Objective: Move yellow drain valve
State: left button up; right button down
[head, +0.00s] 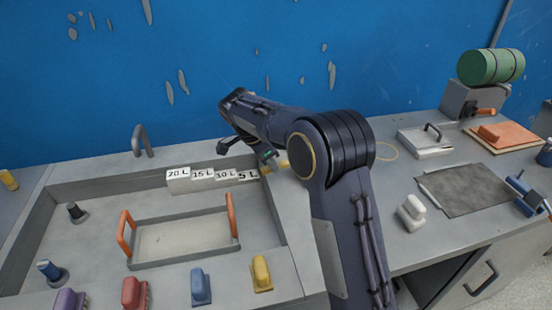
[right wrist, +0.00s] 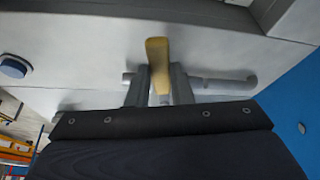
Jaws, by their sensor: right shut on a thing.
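The yellow drain valve shows in the right wrist view as a yellow lever (right wrist: 157,50) on a grey pipe (right wrist: 225,84) with a bent end. My right gripper (right wrist: 159,78) has one finger on each side of the lever and is shut on it. In the head view my right gripper (head: 267,154) is small and partly hidden, past the right end of the number blocks. A small yellow part (head: 283,164) shows beside it; the rest of the valve is hidden there. My left gripper is in neither view.
White blocks marked 20 L, 15 L, 10 L and 5 L (head: 205,177) stand on the back rim of the basin. A tray with orange handles (head: 185,240) lies in the basin. Coloured grips, one yellow (head: 262,272), line the front. A white float (head: 411,212) sits on the right bench.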

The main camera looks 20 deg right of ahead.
jog(key=shift+w+r+m+g+p, duration=0.1)
jog(key=shift+w+m+g+p, duration=0.4)
jog(key=shift+w+m+p, duration=0.75)
jog(key=shift+d, duration=0.1)
jog(key=c, duration=1.3)
grip_release()
jog(key=shift+s, duration=0.1)
jog(key=v, duration=0.7)
jog(key=shift+r, duration=0.35)
